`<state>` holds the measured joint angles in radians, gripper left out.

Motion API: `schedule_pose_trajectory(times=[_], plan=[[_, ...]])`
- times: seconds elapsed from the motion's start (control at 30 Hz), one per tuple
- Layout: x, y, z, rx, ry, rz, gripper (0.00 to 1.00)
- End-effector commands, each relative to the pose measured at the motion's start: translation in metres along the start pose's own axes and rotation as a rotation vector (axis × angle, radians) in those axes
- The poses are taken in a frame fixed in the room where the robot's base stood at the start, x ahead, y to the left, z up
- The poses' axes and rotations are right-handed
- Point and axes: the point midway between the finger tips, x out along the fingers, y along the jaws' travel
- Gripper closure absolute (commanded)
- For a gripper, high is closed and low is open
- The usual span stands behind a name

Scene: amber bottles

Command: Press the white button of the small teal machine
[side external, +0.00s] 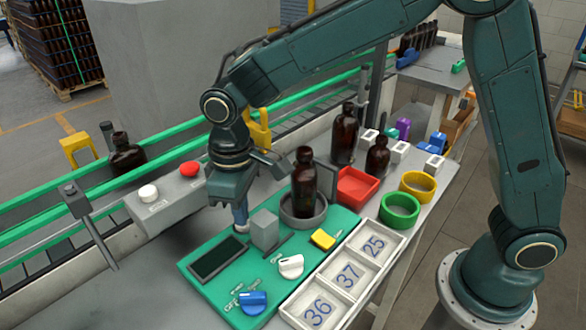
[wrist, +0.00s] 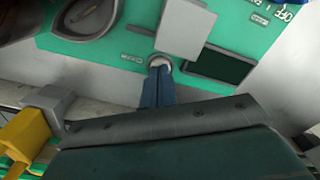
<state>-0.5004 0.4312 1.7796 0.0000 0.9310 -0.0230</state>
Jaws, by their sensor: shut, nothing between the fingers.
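The small teal machine (side external: 213,247) is a flat green-teal panel on the bench, also across the top of the wrist view (wrist: 128,52).
The panel carries a grey block (side external: 265,230), dark screen (side external: 216,259), white knob (side external: 290,266), blue knob (side external: 253,301), yellow piece (side external: 323,240) and a round dish holding a brown bottle (side external: 304,182). A grey box with another white button (side external: 148,193) and red button (side external: 189,169) stands left.

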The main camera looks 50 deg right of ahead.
Motion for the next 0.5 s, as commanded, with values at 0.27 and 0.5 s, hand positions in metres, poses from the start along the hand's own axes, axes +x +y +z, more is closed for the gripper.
schedule_pose_trajectory(times=[0.27,0.5], plan=[[-0.014,0.000,-0.001,0.000,0.002,0.000,1.00],[-0.028,0.000,0.000,0.000,0.002,0.000,1.00]])
